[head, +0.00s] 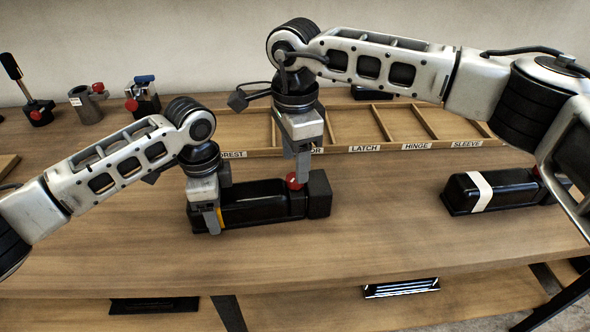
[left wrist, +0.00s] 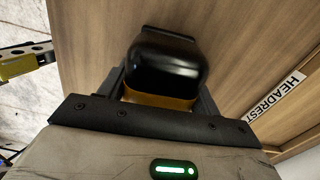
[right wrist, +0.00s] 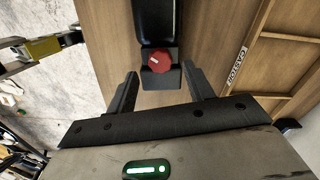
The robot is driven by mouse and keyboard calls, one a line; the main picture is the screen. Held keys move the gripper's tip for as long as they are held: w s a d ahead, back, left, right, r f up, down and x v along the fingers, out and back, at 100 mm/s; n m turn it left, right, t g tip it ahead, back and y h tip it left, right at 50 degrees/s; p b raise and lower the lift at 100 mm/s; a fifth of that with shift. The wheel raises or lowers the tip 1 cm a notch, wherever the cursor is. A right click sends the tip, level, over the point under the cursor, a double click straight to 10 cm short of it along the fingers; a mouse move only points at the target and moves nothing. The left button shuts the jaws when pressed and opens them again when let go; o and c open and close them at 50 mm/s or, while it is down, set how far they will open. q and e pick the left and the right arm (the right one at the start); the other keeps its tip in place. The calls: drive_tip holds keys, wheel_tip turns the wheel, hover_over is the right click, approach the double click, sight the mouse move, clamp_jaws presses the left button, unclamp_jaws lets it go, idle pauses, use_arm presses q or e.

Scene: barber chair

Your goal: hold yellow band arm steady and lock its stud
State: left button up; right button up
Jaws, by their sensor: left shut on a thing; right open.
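The yellow band arm (head: 258,205) is a black padded armrest lying on the bench, with a yellow band (head: 219,216) near its left end. My left gripper (head: 210,222) is shut on this arm at the band; the left wrist view shows the black pad (left wrist: 165,60) and yellow band (left wrist: 158,100) between its fingers. The red stud (head: 293,181) is at the arm's right end, and it also shows in the right wrist view (right wrist: 160,61). My right gripper (right wrist: 160,88) is open and empty, above the stud, which appears just beyond and between its fingertips.
A second black arm with a white band (head: 482,190) lies to the right. Behind is a wooden divided tray (head: 345,150) with labels including LATCH, HINGE and SLEEVE. Several small fixtures with red knobs stand at the back left, including a grey cylinder (head: 85,105). The bench front is clear.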

drive_tip(key=shift+f, duration=1.8)
drive_tip(key=c, duration=1)
drive_tip(key=shift+m, duration=1.6)
drive_tip(key=o, duration=1)
drive_tip(key=shift+r, duration=0.1)
